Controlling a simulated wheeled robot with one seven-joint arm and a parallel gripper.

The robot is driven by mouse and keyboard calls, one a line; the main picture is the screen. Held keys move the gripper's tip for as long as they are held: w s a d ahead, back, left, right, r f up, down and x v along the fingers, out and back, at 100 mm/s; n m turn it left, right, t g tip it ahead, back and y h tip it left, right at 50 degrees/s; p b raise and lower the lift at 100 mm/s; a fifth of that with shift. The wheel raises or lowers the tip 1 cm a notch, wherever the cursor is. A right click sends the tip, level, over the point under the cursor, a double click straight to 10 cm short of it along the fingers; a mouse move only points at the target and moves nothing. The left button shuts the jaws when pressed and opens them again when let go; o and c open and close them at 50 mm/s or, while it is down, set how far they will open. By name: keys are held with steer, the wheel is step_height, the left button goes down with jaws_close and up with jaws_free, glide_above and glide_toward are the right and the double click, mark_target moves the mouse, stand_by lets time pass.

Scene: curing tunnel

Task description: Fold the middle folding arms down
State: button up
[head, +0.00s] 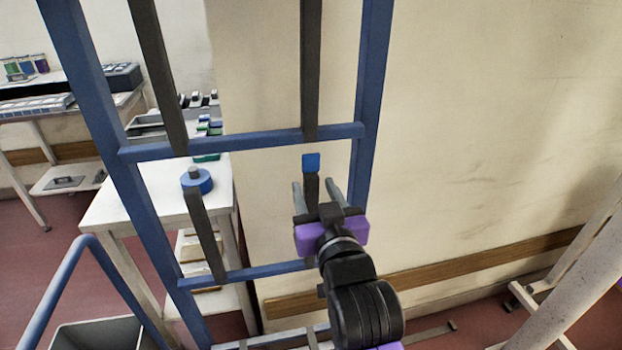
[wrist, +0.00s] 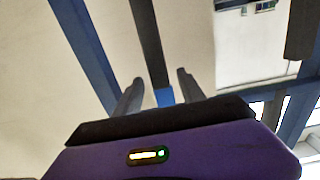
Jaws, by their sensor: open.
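A blue upright frame (head: 245,142) carries dark folding arms. A long dark arm (head: 155,70) and another (head: 311,65) stand upright above the upper crossbar. Below it, a shorter left arm (head: 205,235) and a right arm with a blue tip (head: 311,162) also point up. My gripper (head: 314,188) is open at this right arm, its fingers on either side in the picture. In the wrist view, the blue tip (wrist: 164,97) shows between the open fingers of my gripper (wrist: 160,92). Contact cannot be told. My gripper hides the right arm's lower part.
A white table (head: 120,195) stands behind the frame at left, with a blue round object (head: 197,181) on it. A grey bin (head: 105,335) is at the lower left. Pale posts (head: 570,275) stand at right. Bare wall (head: 480,130) fills the right side.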

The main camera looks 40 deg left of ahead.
mark_target(313, 185)
steer(key=shift+x, duration=1.8)
steer(key=shift+c, duration=0.5)
jaws_close()
